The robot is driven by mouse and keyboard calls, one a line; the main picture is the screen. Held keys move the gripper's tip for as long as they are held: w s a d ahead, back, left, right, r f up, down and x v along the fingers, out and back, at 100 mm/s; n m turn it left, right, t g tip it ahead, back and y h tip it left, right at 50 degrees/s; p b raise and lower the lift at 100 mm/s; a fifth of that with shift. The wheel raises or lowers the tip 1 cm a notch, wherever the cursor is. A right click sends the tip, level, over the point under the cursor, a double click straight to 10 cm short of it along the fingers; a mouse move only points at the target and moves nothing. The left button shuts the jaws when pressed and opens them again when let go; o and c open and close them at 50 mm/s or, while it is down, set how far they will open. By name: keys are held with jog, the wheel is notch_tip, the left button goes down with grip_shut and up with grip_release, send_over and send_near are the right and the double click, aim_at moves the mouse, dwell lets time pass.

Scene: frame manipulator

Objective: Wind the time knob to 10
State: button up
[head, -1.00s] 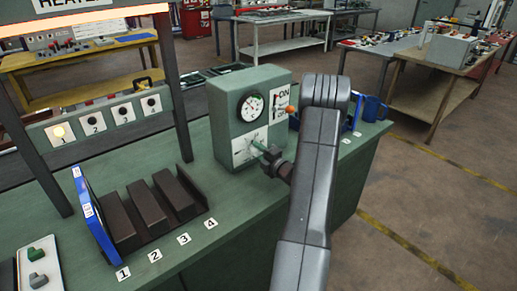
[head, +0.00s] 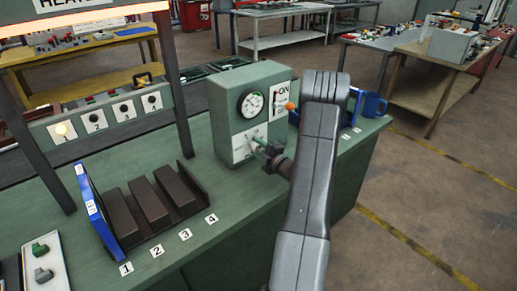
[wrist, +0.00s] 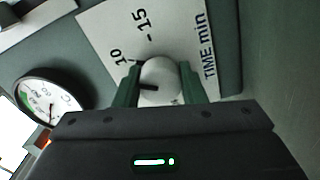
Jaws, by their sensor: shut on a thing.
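The time knob (wrist: 162,82) is a pale round knob with a black pointer mark, seen in the wrist view. It sits on a white dial plate (wrist: 180,30) printed "10", "15" and "TIME min". The pointer mark points left in that picture, with the "10" to its upper left. My gripper (wrist: 158,84) has its green fingers on both sides of the knob, shut on it. In the head view my gripper (head: 262,146) reaches the lower front of the green box (head: 228,98); the knob is mostly hidden there.
A round gauge (head: 252,103) sits above the dial, with an ON switch plate and orange-tipped lever (head: 289,106) beside it. A dark slotted rack (head: 150,205) with a blue plate (head: 95,210) stands left. A blue mug (head: 373,105) stands right. Green bench is clear in front.

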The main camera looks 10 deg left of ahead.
jog(key=o, duration=1)
jog(key=b+v, duration=0.3)
jog(key=v, duration=1.1)
jog(key=shift+a, duration=0.1)
